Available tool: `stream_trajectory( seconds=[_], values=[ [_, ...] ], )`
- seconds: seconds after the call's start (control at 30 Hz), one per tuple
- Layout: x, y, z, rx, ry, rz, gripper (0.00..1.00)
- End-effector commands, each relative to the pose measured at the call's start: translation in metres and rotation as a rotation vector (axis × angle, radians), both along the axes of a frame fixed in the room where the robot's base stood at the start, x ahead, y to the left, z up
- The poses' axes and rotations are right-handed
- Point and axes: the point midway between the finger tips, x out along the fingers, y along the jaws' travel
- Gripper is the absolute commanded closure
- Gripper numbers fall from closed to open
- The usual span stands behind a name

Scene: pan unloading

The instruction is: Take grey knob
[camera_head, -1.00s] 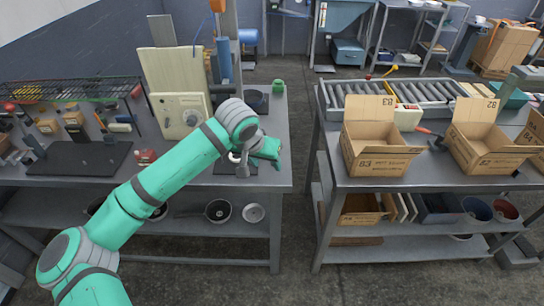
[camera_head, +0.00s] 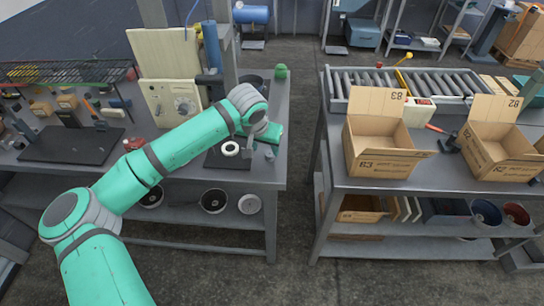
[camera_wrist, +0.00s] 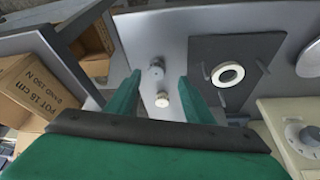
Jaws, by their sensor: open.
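A small grey knob (camera_wrist: 156,69) stands on the grey bench top in the wrist view, just ahead of the gap between my fingertips. A cream-white knob (camera_wrist: 161,98) sits nearer, between the two green fingers. My gripper (camera_wrist: 160,82) is open, with nothing in its jaws. It hangs over the right end of the left bench in the head view (camera_head: 268,146). A small grey thing, likely the knob, shows below it there, partly hidden.
A dark plate (camera_wrist: 205,52) with a white ring (camera_wrist: 228,74) lies to the right in the wrist view. A beige dial panel (camera_head: 172,98) stands behind my arm. Open cardboard boxes (camera_head: 380,160) stand on the right bench, across a floor gap (camera_head: 300,110).

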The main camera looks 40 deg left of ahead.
Motion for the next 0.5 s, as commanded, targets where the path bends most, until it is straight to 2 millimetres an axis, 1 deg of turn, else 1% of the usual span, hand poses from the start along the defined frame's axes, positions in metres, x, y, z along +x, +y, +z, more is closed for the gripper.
stream_trajectory(
  seconds=[0.13,0.23,0.33,0.5],
  values=[
    [0.006,-0.003,-0.012,0.001,0.002,-0.006,0.53],
    [0.014,-0.009,-0.026,0.001,0.001,-0.014,0.53],
    [0.02,-0.009,-0.038,0.001,0.001,-0.016,0.53],
    [0.025,-0.008,-0.049,0.001,0.0,-0.016,0.53]
  ],
)
